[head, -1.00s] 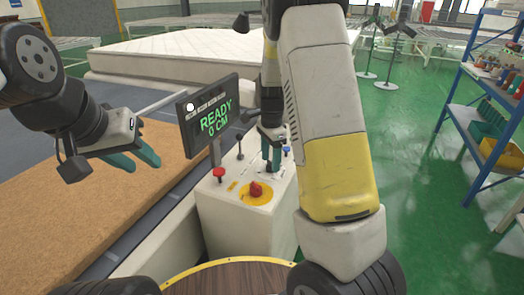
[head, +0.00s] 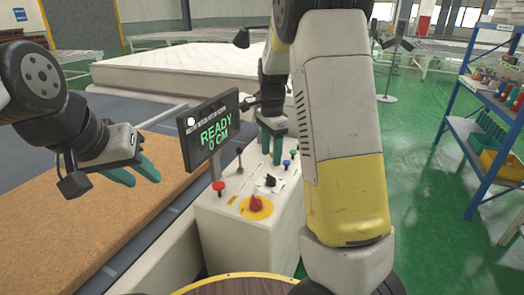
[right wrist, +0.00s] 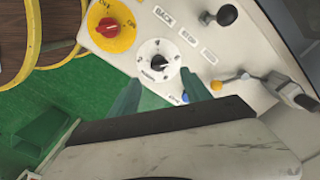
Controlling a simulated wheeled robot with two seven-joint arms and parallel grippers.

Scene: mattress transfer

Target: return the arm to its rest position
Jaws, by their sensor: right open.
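My right arm reaches forward over the white control console (head: 235,225). Its gripper (head: 271,158) has teal fingers that are apart and empty, pointing down above the panel. In the right wrist view the fingers (right wrist: 160,92) straddle empty space just below a black selector knob on a white dial (right wrist: 158,60), apart from it. The dial also shows in the head view (head: 270,181). My left gripper (head: 142,178) hangs at the left over the brown pad, with its teal fingers apart and nothing between them.
A screen (head: 208,130) reading "READY 0 CM" stands on the console. The panel carries a red rotary switch on yellow (head: 256,204), a red button (head: 218,187) and levers. A white mattress (head: 180,68) lies behind. A blue shelf (head: 480,120) stands right, with green floor between.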

